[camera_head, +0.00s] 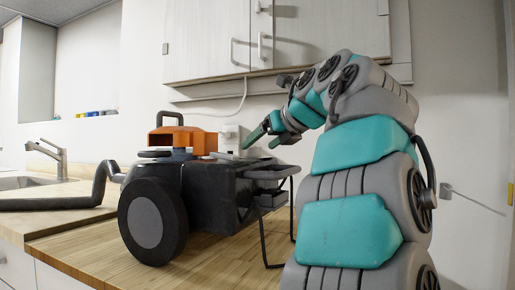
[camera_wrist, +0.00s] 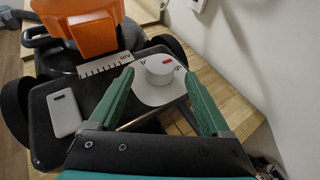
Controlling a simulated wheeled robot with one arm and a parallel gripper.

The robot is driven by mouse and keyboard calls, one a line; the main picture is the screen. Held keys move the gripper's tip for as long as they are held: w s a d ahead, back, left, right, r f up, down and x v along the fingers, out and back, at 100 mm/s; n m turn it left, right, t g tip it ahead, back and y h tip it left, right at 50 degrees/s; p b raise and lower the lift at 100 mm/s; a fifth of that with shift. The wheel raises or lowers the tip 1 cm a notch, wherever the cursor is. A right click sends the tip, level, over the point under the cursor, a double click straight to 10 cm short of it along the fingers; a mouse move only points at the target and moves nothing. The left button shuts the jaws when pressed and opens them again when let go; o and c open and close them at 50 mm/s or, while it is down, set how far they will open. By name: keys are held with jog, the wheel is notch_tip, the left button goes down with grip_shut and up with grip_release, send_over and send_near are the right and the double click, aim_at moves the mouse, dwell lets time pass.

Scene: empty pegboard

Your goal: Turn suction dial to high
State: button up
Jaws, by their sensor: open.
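The suction machine (camera_head: 210,188) is a black, wheeled unit with an orange part (camera_head: 183,139) on top, standing on the wooden counter. In the wrist view its dial (camera_wrist: 159,68) is a round white knob with a red mark toward its upper right, on a white plate (camera_wrist: 158,96) with small, partly hidden dark lettering. My gripper (camera_wrist: 158,80) has two green fingers, open and empty, one on each side of the dial in this view. I cannot tell whether they touch it. In the head view my gripper (camera_head: 262,139) is above the machine's right end; the dial is not distinguishable there.
A white switch-like piece (camera_wrist: 63,114) and a marked scale strip (camera_wrist: 108,64) are on the machine's top. A black hose (camera_head: 60,204) runs left toward the sink (camera_head: 30,182). White cabinets (camera_head: 210,45) hang above; the wall is close behind the machine.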

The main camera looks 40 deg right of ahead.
jog(key=v, duration=0.4)
jog(key=shift+s+r, duration=0.1)
jog(key=shift+s, duration=0.2)
